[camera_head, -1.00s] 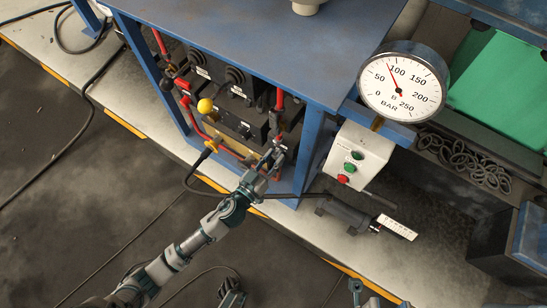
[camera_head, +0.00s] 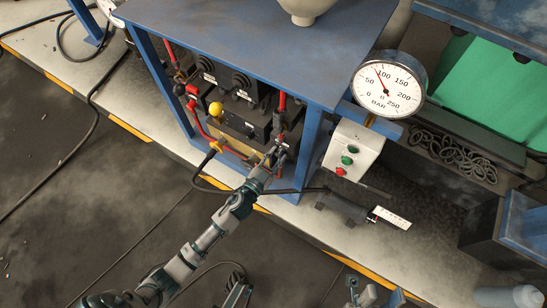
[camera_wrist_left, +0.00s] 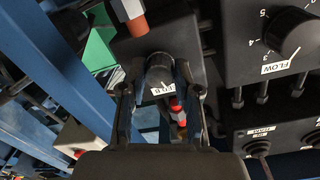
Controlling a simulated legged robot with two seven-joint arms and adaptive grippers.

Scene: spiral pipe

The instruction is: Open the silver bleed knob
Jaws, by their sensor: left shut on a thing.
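The bleed knob (camera_wrist_left: 159,70) is a rounded dark-grey knob with a white label below it, partly covered. It sits in the upper middle of the left wrist view. My left gripper (camera_wrist_left: 160,96) has one finger on each side of it and is shut on it. In the head view my left gripper (camera_head: 279,150) reaches into the right side of the open cabinet, where the knob is too small and covered to make out. My right gripper (camera_head: 360,292) is only partly seen at the bottom edge, away from the cabinet; its jaws are unclear.
A pressure gauge (camera_head: 388,90) reads a little below 100 bar. A white button box (camera_head: 352,151) hangs below it. A yellow ball handle (camera_head: 215,109) and red pipes are left of my left gripper. A FLOW dial (camera_wrist_left: 294,35) is close on the right. The blue cabinet post (camera_head: 311,146) is close by.

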